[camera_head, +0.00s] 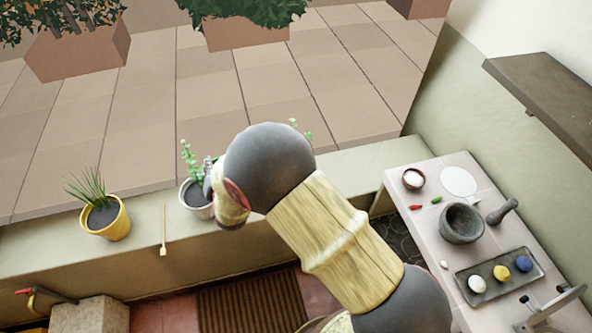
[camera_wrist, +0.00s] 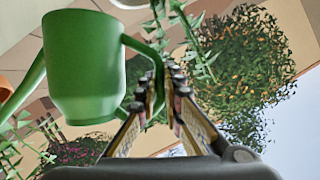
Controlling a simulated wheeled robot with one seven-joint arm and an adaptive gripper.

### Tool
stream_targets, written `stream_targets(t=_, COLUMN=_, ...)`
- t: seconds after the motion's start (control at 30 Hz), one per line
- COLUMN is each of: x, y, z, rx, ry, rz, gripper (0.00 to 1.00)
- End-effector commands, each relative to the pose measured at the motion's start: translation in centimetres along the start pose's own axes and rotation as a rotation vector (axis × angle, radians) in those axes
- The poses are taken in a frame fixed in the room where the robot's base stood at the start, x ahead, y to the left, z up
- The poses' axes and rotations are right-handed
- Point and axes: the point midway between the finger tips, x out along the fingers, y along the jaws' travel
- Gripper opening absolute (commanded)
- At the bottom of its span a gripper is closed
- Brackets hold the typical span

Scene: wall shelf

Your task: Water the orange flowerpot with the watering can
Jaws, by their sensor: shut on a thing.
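The green watering can (camera_wrist: 85,70) is large in the wrist view, with its handle on the right and its spout at the left edge. My gripper (camera_wrist: 172,75) is shut on the handle. In the head view my arm hides both the gripper and the can. A small orange surface (camera_wrist: 5,88) shows at the left edge of the wrist view; I cannot tell whether it is the orange flowerpot. In the head view, a yellow pot (camera_head: 118,225) with a spiky plant and a pale pot (camera_head: 197,210) with a leafy plant (camera_head: 190,162) stand on the ledge.
The ledge (camera_head: 60,240) runs below the tiled area, with a small wooden tool (camera_head: 163,245) against it. At right, a tiled counter (camera_head: 425,233) holds a mortar (camera_head: 461,223) and a dark tray (camera_head: 531,262). A wall shelf (camera_head: 540,90) juts out above.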

Motion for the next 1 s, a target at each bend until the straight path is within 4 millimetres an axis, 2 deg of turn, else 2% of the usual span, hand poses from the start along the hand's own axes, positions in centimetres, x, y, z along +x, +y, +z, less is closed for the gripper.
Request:
stream_targets(t=0.7, x=-0.7, y=1.1, z=-1.8, rx=0.094, ry=0.004, rz=-0.04, gripper=0.0)
stream_targets(t=1.0, x=-0.8, y=1.2, z=-1.7, rx=0.097, ry=0.004, rz=-0.042, gripper=0.0)
